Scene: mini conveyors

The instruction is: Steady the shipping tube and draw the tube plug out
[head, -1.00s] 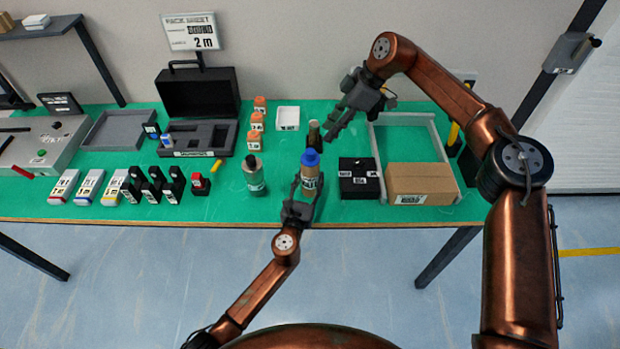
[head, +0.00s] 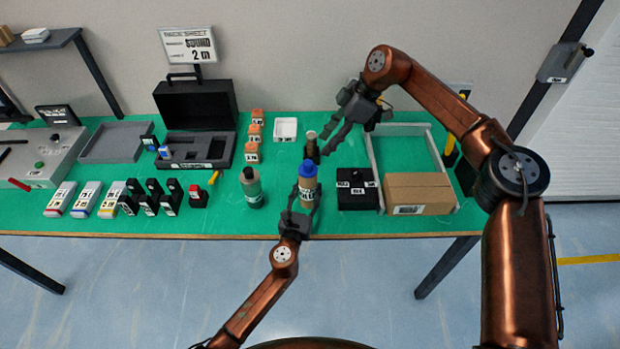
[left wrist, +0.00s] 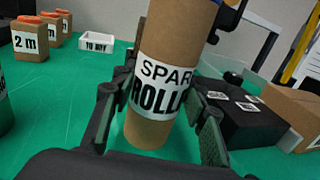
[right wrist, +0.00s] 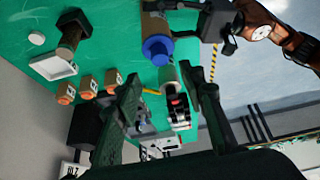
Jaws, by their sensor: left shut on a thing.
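The shipping tube (head: 307,187) is a brown cardboard cylinder with a white label, near the table's front edge. In the left wrist view the tube (left wrist: 172,45) stands between the fingers, its label partly legible. The blue tube plug (head: 308,169) sits in its top end. The plug also faces the camera in the right wrist view (right wrist: 157,49). My left gripper (head: 303,206) is shut on the tube's lower body; it also shows in the left wrist view (left wrist: 160,118). My right gripper (head: 329,144) is open and empty, above and behind the plug, apart from it. Its fingers frame open space in the right wrist view (right wrist: 165,92).
A black box (head: 352,200) and a cardboard carton (head: 419,194) lie right. Several orange-capped jars and a white tray (head: 285,130) stand behind.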

